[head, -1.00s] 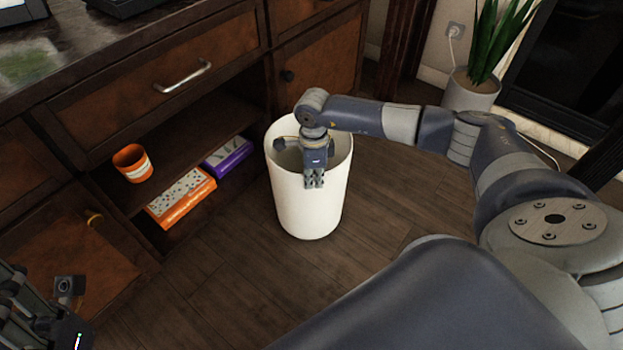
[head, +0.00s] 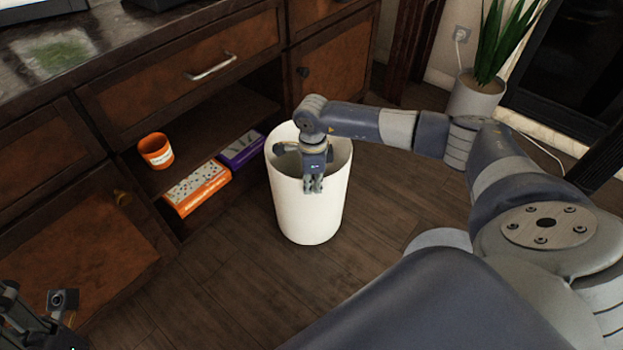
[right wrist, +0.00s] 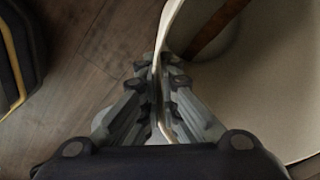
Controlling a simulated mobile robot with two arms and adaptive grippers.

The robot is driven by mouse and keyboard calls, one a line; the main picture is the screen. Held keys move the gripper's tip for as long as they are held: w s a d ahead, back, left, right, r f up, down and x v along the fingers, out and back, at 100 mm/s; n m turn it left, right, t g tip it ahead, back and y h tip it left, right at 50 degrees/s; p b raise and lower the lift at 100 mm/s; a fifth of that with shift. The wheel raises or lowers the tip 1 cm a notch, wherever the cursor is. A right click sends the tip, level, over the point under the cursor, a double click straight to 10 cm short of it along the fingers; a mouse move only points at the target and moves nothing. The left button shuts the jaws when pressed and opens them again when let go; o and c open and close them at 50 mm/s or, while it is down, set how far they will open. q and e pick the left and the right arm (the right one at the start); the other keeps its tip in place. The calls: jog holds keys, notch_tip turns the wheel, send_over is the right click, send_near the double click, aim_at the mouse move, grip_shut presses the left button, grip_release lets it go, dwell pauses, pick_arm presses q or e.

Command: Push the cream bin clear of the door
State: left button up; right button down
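The cream bin (head: 307,218) stands upright on the wood floor, in front of the cabinet. In the head view it overlaps the right end of the open shelf and the lower left of the right cabinet door (head: 335,62). My right gripper (head: 313,186) points down at the bin's near rim. In the right wrist view its fingers (right wrist: 160,88) are closed on the bin's thin wall (right wrist: 260,110), one inside and one outside. My left gripper (head: 40,318) is partly in view at the lower left corner, apart from the bin; its fingertips are not clear.
The open shelf holds an orange cup (head: 156,151), an orange box (head: 197,188) and a purple box (head: 241,149). Another cabinet door (head: 85,235) is at the left. A potted plant (head: 473,98) stands at the back right. Floor (head: 225,285) is clear left of and before the bin.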

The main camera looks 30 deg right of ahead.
jog(key=shift+a, duration=0.15)
jog(key=c, duration=1.7)
grip_release()
notch_tip(320, 180, up, 12)
jog(key=shift+f, duration=0.1)
